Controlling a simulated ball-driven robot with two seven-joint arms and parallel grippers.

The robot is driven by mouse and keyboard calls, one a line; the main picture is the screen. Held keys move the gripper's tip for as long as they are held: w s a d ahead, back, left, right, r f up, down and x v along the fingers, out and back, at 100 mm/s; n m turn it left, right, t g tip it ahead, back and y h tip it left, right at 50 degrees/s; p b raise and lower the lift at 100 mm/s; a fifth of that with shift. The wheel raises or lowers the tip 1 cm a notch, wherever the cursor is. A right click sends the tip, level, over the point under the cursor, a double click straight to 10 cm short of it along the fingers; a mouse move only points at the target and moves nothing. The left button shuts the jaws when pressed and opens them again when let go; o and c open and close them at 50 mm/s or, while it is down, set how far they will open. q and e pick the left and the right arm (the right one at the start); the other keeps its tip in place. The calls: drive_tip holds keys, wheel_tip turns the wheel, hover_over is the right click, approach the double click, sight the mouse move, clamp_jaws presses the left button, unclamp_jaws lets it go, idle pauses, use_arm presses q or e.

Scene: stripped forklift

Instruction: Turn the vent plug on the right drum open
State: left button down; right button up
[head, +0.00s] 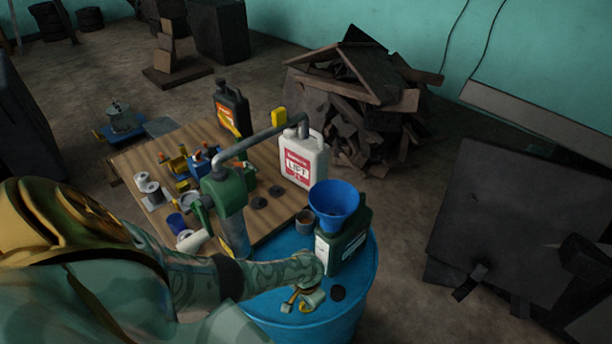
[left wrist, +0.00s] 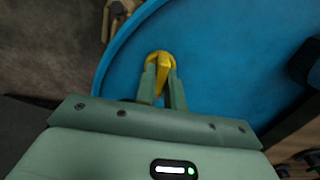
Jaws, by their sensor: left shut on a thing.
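The blue drum (head: 345,318) stands at the bottom centre of the head view. Its blue top (left wrist: 225,65) fills much of the left wrist view. My left gripper (head: 309,299) is low over the drum top, its arm reaching in from the left. In the left wrist view its two green fingers (left wrist: 161,84) are closed around the yellow vent plug (left wrist: 160,61), which sits on the drum top near the rim. The plug's turn angle is hard to judge, and its lower part is hidden. My right gripper is not in view.
A green hand pump (head: 226,192) with a grey pipe rises behind my arm. A cluttered wooden table (head: 190,137) is behind. Floor at right is partly clear.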

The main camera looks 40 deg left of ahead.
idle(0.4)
use_arm(q)
drive_tip(key=c, duration=1.5)
unclamp_jaws()
drive_tip(key=shift+r, duration=0.1)
wheel_tip(320, 180, up, 9)
drive_tip(key=p, duration=0.6)
drive_tip(key=shift+p, duration=0.4)
wheel_tip(320, 180, up, 7)
drive_tip(key=shift+r+b, duration=0.1)
drive_tip(key=shift+b, duration=0.2)
